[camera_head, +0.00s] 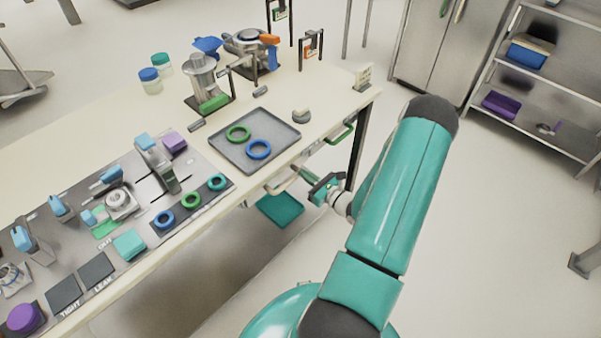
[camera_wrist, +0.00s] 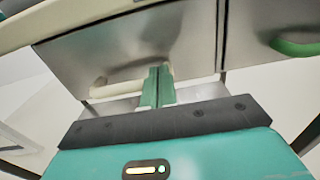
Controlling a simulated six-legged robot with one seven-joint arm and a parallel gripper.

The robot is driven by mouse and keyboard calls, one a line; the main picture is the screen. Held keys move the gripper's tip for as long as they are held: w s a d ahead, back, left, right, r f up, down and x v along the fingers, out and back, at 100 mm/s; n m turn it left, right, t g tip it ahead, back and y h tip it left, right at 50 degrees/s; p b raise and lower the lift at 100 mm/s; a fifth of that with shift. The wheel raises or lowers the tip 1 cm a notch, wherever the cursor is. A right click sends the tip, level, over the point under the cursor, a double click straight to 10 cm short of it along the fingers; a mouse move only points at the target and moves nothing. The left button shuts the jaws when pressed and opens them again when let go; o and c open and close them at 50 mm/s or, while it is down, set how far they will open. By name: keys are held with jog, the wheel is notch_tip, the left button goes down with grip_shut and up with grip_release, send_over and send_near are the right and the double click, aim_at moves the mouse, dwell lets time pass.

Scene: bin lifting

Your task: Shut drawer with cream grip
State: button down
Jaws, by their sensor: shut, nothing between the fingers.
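The drawer with the cream grip is under the table's front edge. Its grey metal front (camera_wrist: 120,52) fills much of the wrist view. The cream grip (camera_wrist: 112,89) runs across that front, and it also shows in the head view (camera_head: 281,183). In the head view my gripper (camera_head: 303,174) is just beside the drawer, below the tabletop. How far the drawer stands out is hard to tell.
A second drawer's green grip (camera_wrist: 295,47) is to the right, also visible in the head view (camera_head: 341,133). The tabletop edge (camera_wrist: 65,22) is close above my gripper. A tray (camera_head: 288,135) with rings sits above. A teal flat thing (camera_head: 280,208) is below. Open floor lies right.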

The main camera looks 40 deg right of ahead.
aim_at(294, 178)
jog(key=s+a, duration=0.2)
jog(key=s, duration=0.9)
jog(key=w, duration=0.9)
jog(key=w+a, duration=0.1)
jog(key=w, duration=0.3)
jog(key=shift+w+r, duration=0.1)
jog(key=shift+w, duration=0.2)
jog(key=shift+w+a, duration=0.1)
jog(key=shift+w, duration=0.95)
jog(key=shift+w+r, duration=0.1)
jog(key=shift+w, duration=0.3)
